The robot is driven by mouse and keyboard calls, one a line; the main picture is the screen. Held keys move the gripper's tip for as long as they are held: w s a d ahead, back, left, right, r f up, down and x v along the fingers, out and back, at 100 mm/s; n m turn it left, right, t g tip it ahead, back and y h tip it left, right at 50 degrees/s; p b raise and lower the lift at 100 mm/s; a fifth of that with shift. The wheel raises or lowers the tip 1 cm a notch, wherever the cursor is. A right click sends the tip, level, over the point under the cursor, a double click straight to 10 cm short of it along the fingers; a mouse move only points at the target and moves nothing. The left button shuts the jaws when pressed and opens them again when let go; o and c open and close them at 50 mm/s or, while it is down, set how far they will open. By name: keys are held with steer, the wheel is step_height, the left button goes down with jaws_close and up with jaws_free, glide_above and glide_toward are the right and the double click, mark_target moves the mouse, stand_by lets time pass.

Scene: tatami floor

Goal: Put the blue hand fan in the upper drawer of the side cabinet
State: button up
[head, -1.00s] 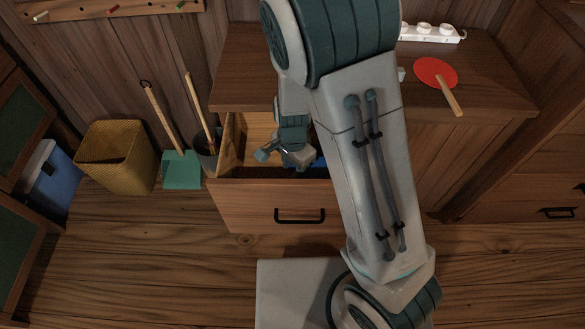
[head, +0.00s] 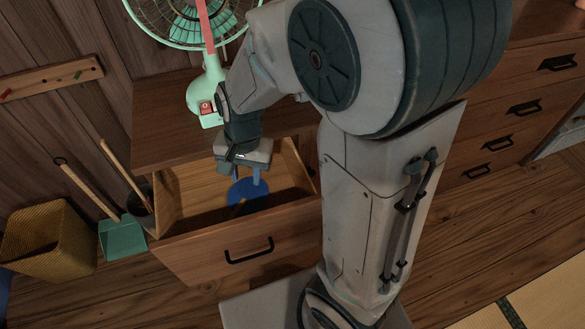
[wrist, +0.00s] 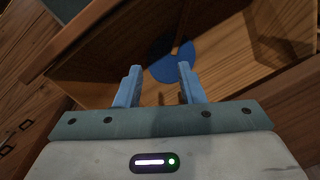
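The blue hand fan (head: 244,192) is inside the pulled-out upper drawer (head: 236,252) of the side cabinet (head: 160,112). It also shows in the wrist view (wrist: 165,73), beyond my fingertips. My gripper (head: 248,177) points down into the drawer, just over the fan. In the wrist view, its two blue fingers (wrist: 158,75) stand apart with nothing gripped between them. The fan seems to lie on the drawer floor, apart from the fingers. Part of it is hidden behind my gripper in the head view.
A green electric fan (head: 205,90) stands on the cabinet top, close to my arm. A wicker basket (head: 50,245), a green dustpan (head: 123,240) and a dark bin (head: 140,200) stand left of the drawer. A chest of drawers (head: 520,100) is at the right.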

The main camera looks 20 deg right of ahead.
steer(key=s+d+r+n+t+h, duration=0.1)
steer(key=s+d+r+n, duration=0.5)
steer(key=s+d+r, duration=0.1)
steer(key=shift+s+d+r, duration=0.3)
steer(key=shift+s+d, duration=0.55)
steer(key=shift+s, duration=0.05)
